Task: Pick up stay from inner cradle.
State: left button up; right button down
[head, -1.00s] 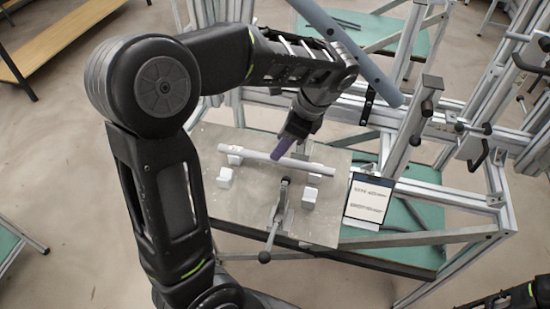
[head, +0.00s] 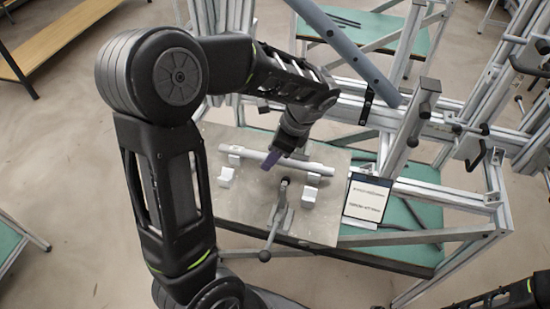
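A pale grey tube, which I take to be the stay (head: 317,168), lies across the far pair of cradle blocks on a metal plate (head: 248,218). The nearer pair of white cradle blocks, left (head: 225,176) and right (head: 309,197), is empty. My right gripper is out of view; only a piece of that arm shows at the lower right.
A toggle clamp (head: 277,222) with a black-knobbed handle stands on the plate, close to the tube. A tablet-like panel (head: 367,198) stands right of the plate. A long blue-grey tube (head: 347,48) slants above, among aluminium frame posts (head: 410,135).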

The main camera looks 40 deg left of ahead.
pick_arm(q)
jog(key=shift+c, duration=0.4)
grip_shut()
dwell(0.4)
